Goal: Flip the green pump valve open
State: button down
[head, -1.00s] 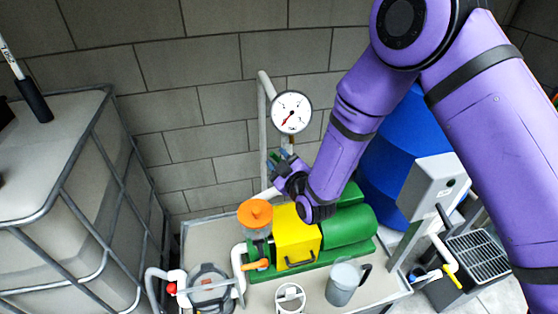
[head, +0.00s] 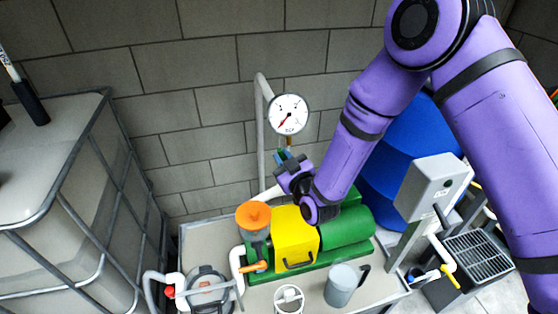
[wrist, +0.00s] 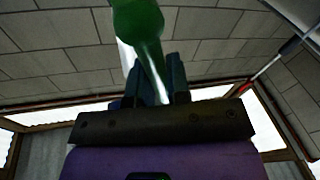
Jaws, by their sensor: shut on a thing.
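The green valve handle (wrist: 140,35) fills the top middle of the wrist view and tapers down between my fingers. My gripper (wrist: 155,82) is shut on its narrow end. In the head view my gripper (head: 283,158) is above the pump, just below the gauge, and the handle cannot be made out there. The pump has a green motor body (head: 345,228), a yellow guard (head: 294,240) and an orange cap (head: 253,214). The valve's body is hidden, so I cannot tell its exact position.
A pressure gauge (head: 288,115) and a grey pipe (head: 261,140) stand close behind my gripper. A grey jug (head: 340,286) and white cup (head: 289,299) are on the bench. A caged tank (head: 60,190) is left; a blue barrel (head: 400,155) is right.

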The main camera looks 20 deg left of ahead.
jog(key=shift+w+d+m+t, duration=0.25)
jog(key=shift+d+m, duration=0.15)
jog(key=shift+m, duration=0.55)
jog(key=shift+w+d+m+t, duration=0.25)
jog(key=shift+d+m, duration=0.1)
jog(key=shift+m, duration=0.6)
jog(key=c, duration=1.1)
grip_release()
jog(key=shift+r, duration=0.1)
jog(key=shift+d, duration=0.1)
jog(key=v, duration=1)
jog(key=shift+s+d, duration=0.25)
jog(key=shift+s, duration=0.1)
